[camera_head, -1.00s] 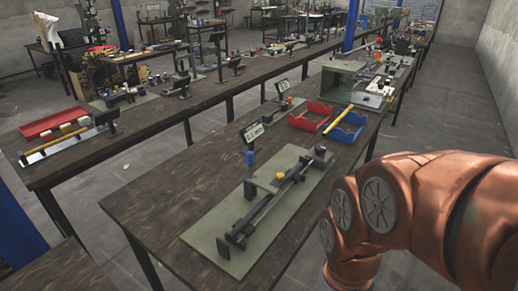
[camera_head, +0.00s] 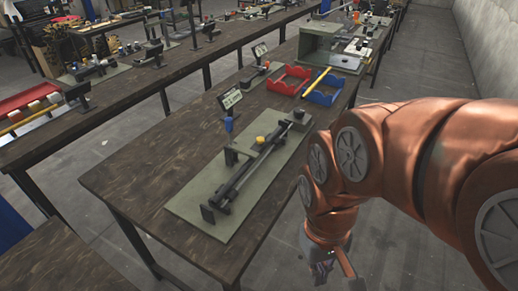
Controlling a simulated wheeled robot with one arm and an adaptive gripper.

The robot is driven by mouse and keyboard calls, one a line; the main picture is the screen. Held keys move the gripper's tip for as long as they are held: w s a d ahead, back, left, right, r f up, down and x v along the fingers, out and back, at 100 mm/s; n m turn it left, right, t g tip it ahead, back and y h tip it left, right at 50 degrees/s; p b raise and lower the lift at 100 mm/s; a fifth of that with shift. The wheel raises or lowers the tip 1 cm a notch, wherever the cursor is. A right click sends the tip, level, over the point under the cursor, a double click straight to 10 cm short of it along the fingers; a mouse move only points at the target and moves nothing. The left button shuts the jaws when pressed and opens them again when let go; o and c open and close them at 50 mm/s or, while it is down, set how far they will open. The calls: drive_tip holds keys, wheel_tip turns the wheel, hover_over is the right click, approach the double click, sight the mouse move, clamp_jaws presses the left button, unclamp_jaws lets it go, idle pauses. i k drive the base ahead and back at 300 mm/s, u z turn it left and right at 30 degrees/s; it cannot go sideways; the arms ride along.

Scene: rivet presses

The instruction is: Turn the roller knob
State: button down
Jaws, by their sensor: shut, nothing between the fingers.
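A fixture with a long black bar lies on a grey-green base plate (camera_head: 198,193) on the near dark wooden table. A yellow round knob (camera_head: 260,140) sits beside the bar, and a blue-topped handle (camera_head: 228,125) stands upright at the left edge. A black block (camera_head: 298,116) is at the far end of the bar. I cannot tell which of these parts is the roller knob. My gripper (camera_head: 322,271) hangs below my copper arm, right of the table's near edge and apart from the fixture. It is small in view, shut and empty.
A small display (camera_head: 230,99) stands behind the fixture. Red (camera_head: 290,79) and blue (camera_head: 325,87) bins and a yellow rod (camera_head: 317,82) lie farther back. A green box-like press (camera_head: 319,40) stands beyond. The table's near left part is bare.

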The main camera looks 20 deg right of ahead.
sight(299, 112)
drive_tip(key=u, duration=0.45)
drive_tip(key=k, duration=1.15)
drive_tip(key=z, duration=0.55)
drive_tip(key=i, duration=1.45)
drive_tip(key=u, duration=0.55)
